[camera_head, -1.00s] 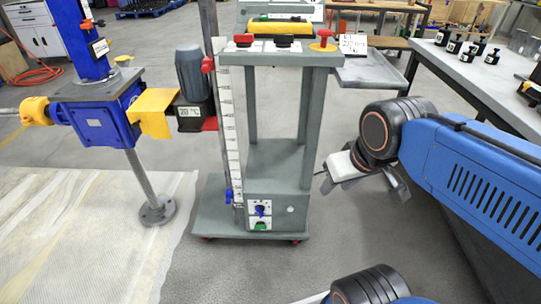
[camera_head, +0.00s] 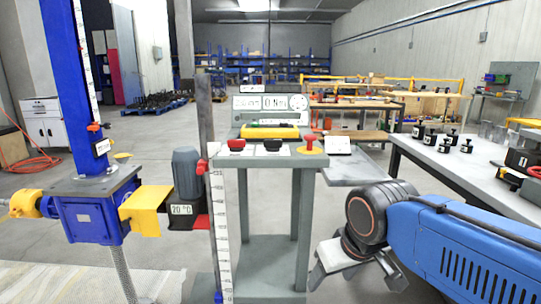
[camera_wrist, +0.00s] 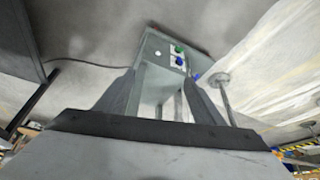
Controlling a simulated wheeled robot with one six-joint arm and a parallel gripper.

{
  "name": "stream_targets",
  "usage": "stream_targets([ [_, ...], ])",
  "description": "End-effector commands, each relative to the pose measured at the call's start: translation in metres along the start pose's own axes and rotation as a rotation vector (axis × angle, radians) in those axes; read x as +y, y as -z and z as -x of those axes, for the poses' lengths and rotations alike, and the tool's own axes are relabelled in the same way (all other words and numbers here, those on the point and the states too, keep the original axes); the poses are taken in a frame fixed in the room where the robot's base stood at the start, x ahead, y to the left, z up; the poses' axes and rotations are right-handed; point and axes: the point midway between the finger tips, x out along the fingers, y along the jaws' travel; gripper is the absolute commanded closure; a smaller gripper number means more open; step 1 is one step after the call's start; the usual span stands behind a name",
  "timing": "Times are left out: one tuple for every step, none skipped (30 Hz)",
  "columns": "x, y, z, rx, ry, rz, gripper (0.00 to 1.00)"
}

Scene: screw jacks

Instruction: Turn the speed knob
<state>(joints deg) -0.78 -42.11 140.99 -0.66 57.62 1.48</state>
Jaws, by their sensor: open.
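No label that I can read says which control is the speed knob. A blue knob (camera_wrist: 179,61) sits on a white plate low on the grey cart, beside a green control (camera_wrist: 180,48), in the wrist view. The head view no longer takes in that low panel.
The grey cart (camera_head: 265,158) carries a gauge panel (camera_head: 270,103) and a side shelf (camera_head: 350,172). A blue screw jack (camera_head: 88,218) stands left. A workbench (camera_head: 455,165) with small black items is at right.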

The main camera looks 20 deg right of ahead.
Motion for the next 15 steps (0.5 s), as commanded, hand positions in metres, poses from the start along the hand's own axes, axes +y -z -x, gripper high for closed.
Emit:
stream_targets([
  [-0.001,0.018,0.012,-0.002,-0.002,-0.005,0.38],
  [-0.001,0.030,0.020,-0.001,-0.004,-0.009,0.38],
  [-0.001,0.045,0.031,-0.004,-0.008,-0.015,0.38],
  [-0.002,0.058,0.040,-0.004,-0.011,-0.021,0.38],
  [-0.002,0.071,0.048,-0.006,-0.013,-0.025,0.38],
  [-0.003,0.088,0.060,-0.008,-0.017,-0.034,0.38],
  [-0.004,0.101,0.069,-0.008,-0.019,-0.040,0.38],
  [-0.005,0.114,0.078,-0.011,-0.023,-0.046,0.38],
  [-0.006,0.132,0.090,-0.012,-0.028,-0.056,0.38],
  [-0.007,0.145,0.099,-0.011,-0.031,-0.062,0.38],
  [-0.008,0.158,0.108,-0.014,-0.035,-0.070,0.38],
  [-0.010,0.175,0.119,-0.016,-0.039,-0.080,0.38],
  [-0.011,0.188,0.128,-0.015,-0.043,-0.089,0.38],
  [-0.012,0.201,0.136,-0.017,-0.047,-0.096,0.38],
  [-0.014,0.217,0.146,-0.018,-0.053,-0.108,0.38],
])
